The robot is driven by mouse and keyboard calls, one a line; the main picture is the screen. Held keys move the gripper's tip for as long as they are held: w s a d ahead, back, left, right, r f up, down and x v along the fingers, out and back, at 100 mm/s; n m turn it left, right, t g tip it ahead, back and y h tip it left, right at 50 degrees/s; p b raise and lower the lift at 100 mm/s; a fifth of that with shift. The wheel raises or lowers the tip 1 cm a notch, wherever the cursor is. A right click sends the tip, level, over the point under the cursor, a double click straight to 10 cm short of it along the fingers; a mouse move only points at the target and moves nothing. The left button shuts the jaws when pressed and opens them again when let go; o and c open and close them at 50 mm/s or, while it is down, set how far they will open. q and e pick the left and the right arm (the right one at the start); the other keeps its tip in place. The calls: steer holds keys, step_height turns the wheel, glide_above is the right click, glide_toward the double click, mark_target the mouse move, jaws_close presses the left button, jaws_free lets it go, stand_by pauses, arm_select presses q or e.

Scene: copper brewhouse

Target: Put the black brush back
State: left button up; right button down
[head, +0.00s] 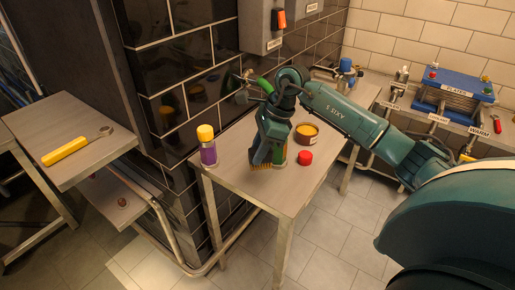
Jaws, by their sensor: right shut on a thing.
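My right gripper (267,163) points down over the grey table (268,192), between a purple jar and a round tin. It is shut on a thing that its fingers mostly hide. Only a small dark piece with a tan edge shows beside the fingers. I see no black brush elsewhere, so this is probably it, but its shape cannot be made out. Whether it touches the tabletop cannot be told. My left gripper is not in view.
The purple jar with yellow cap (207,150), tin (306,131) and red cap (305,158) stand around the gripper. A tap (247,78) sticks out of the dark wall behind. A blue rack (455,88) stands back right.

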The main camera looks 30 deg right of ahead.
mark_target(258, 169)
step_height(258, 169, down, 7)
steer(key=b, duration=0.5)
steer(key=shift+r, duration=0.15)
steer(key=shift+f+b, duration=0.55)
steer(key=shift+f, duration=0.05)
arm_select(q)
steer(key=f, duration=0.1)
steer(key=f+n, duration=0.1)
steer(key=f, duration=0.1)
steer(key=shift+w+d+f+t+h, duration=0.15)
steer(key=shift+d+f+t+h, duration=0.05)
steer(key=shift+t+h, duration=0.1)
arm_select(e)
steer(key=shift+f, duration=0.1)
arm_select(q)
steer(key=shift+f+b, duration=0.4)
arm_select(e)
steer(key=shift+f, duration=0.4)
steer(key=c, duration=1.5)
jaws_free()
